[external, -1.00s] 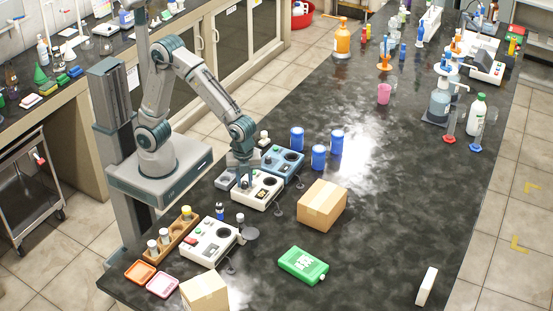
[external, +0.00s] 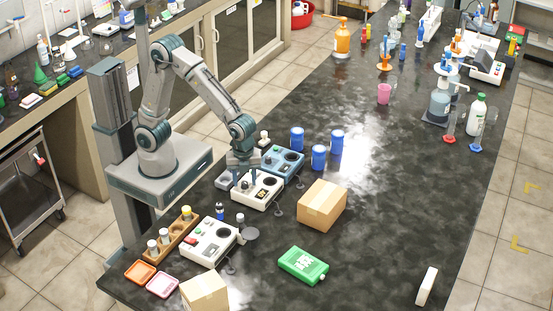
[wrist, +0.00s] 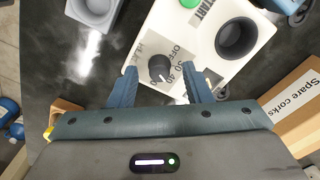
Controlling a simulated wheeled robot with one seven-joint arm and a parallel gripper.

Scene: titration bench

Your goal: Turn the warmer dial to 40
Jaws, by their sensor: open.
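The white warmer (external: 262,200) stands on the dark bench below my gripper (external: 244,182). In the wrist view the warmer (wrist: 205,70) shows a dark round dial (wrist: 160,68) with printed marks around it, among them OFF, 30 and 40. I cannot tell surely which mark the dial points at. My gripper (wrist: 161,87) is open, with one blue-grey finger to each side of the dial in the picture. Nothing is held between the fingers. I cannot tell whether the fingertips touch the panel.
The warmer has a dark round well (wrist: 236,38) and a green button. A blue device (external: 283,160) stands behind it, and a second white device (external: 208,242) stands nearer the front. A cardboard box (external: 322,205) labelled Spare corks is close on the right. Blue jars stand behind.

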